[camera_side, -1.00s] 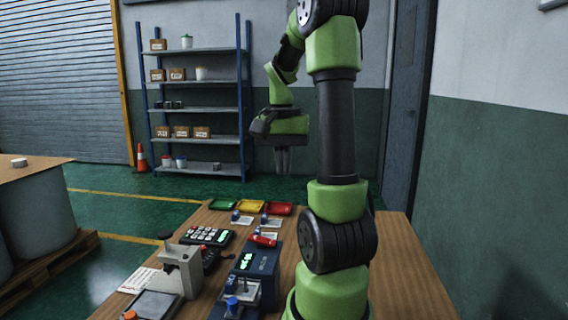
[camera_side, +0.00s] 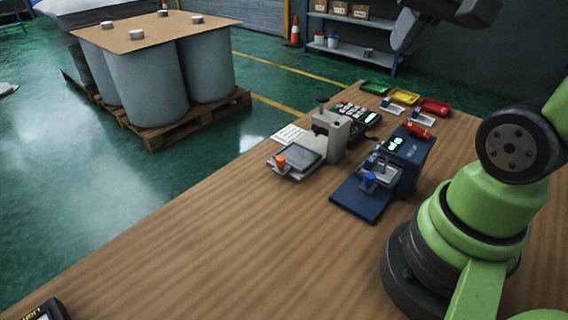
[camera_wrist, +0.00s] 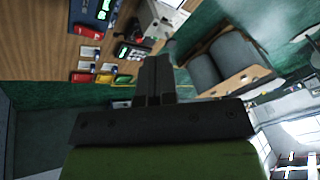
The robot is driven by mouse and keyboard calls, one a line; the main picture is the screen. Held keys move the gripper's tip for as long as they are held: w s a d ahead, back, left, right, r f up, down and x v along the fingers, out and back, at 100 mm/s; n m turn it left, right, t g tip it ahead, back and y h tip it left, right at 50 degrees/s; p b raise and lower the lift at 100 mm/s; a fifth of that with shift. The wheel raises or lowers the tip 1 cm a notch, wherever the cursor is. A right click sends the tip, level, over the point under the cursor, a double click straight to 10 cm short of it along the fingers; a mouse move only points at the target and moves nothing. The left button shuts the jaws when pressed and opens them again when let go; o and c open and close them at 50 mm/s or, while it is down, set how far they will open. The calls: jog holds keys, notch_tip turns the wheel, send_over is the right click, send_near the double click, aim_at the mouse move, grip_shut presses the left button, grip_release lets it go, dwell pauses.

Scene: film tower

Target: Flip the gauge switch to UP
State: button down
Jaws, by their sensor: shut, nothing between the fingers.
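A blue gauge (camera_side: 414,152) with a lit green display (camera_side: 395,143) stands on the wooden bench, with a metal fixture and a blue knob (camera_side: 369,180) at its front. The blue gauge also shows at the top left of the wrist view (camera_wrist: 88,12). I cannot make out its switch or which way it points. My gripper (camera_wrist: 157,58) is shut and empty in the wrist view, its two dark fingers side by side. It is apart from the gauge, above the bench's far end. In the side view only part of it shows at the top edge, fingertips not clear.
A grey stand (camera_side: 332,130) with a plate and orange knob (camera_side: 281,161) is left of the gauge. Behind are a keypad device (camera_side: 358,113) and green (camera_side: 376,88), yellow (camera_side: 404,97) and red (camera_side: 434,106) trays. A dark device (camera_side: 45,310) is at bottom left.

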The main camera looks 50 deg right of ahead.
jog(key=s+a+n+t+y, duration=0.1)
jog(key=a+n+t+y, duration=0.1)
jog(key=a+n, duration=0.2)
jog(key=a, duration=0.3)
jog(key=shift+s+a+r, duration=0.2)
jog(key=shift+s, duration=0.15)
jog(key=c, duration=1.7)
grip_release()
jog(key=shift+s+a+n+t+y, duration=0.15)
jog(key=shift+a+n+t+y, duration=0.15)
jog(key=shift+a+n+t, duration=0.15)
jog(key=o, duration=0.7)
jog(key=shift+s, duration=0.1)
jog(key=shift+o, duration=0.2)
jog(key=n+g+h, duration=0.2)
jog(key=n+g, duration=0.2)
jog(key=g, duration=0.3)
send_near(425, 133)
notch_tip(425, 133, down, 8)
jog(key=shift+f, duration=0.25)
grip_shut()
